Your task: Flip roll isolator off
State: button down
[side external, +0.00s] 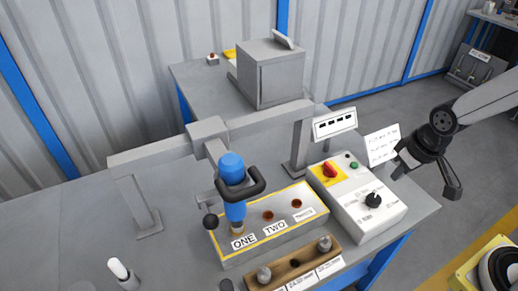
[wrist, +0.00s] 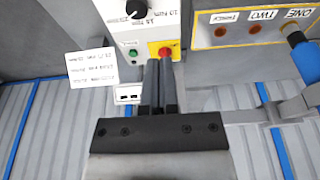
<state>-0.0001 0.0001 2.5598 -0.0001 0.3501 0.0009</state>
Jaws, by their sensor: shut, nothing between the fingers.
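A red rotary handle on a yellow plate (side external: 328,171) sits on top of the light grey control box (side external: 378,222); I take it as the isolator, though its lettering is too small to read. Its handle angle is hard to judge. My gripper (side external: 398,172) is right of the box in the side view, apart from it. In the wrist view, my gripper's fingers (wrist: 159,64) lie together, shut and empty. Their tips appear just below the red handle (wrist: 165,50), covering part of its yellow plate.
A green button (side external: 354,165) and black knob (side external: 373,200) share the box. A white card (side external: 382,146) stands behind it. A blue tool (side external: 233,190) stands in the ONE hole of the yellow-edged block (side external: 262,257). A grey frame (side external: 262,118) spans behind the block.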

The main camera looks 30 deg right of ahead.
jog(key=shift+w, duration=0.15)
jog(key=w+a+f+m+g+h, duration=0.1)
jog(key=w+a+f+m+h, duration=0.1)
jog(key=w+a+m, duration=0.3)
jog(key=w+a+f+m+g+h, duration=0.1)
jog(key=w+a+f+m, duration=0.4)
jog(key=w+m, duration=0.8)
jog(key=shift+w+g+h, duration=0.15)
jog(key=shift+g+h, duration=0.15)
jog(key=shift+h, duration=0.4)
jog(key=shift+f, duration=0.1)
